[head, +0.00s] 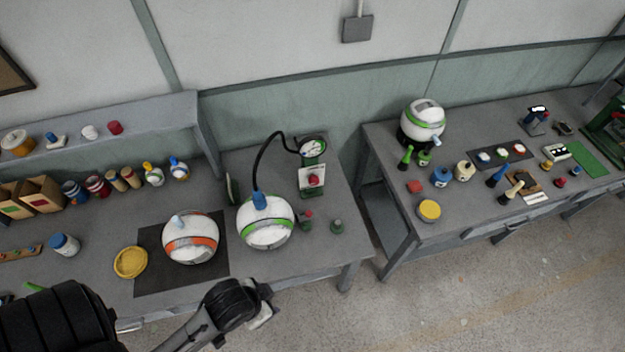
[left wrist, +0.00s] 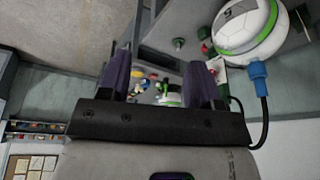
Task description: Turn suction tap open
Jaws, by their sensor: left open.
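A gauge stand (head: 312,150) at the back of the left bench has a white box with a red knob (head: 314,180) on its front; this looks like the suction tap, but its setting is too small to read. A black hose (head: 262,155) runs from the stand to a blue fitting (head: 259,201) on a white-and-green ball (head: 265,234). The ball also shows in the left wrist view (left wrist: 248,30), with the blue fitting (left wrist: 259,72). My left gripper (left wrist: 158,70) is open and empty, apart from the stand. In the head view it hangs near the bench's front edge (head: 262,312).
A white-and-orange ball (head: 190,252) sits on a dark mat (head: 150,275) beside a yellow ring (head: 130,263). A small red-topped green piece (head: 306,221) and a green weight-like piece (head: 337,227) stand right of the green ball. A gap separates the right bench (head: 395,225).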

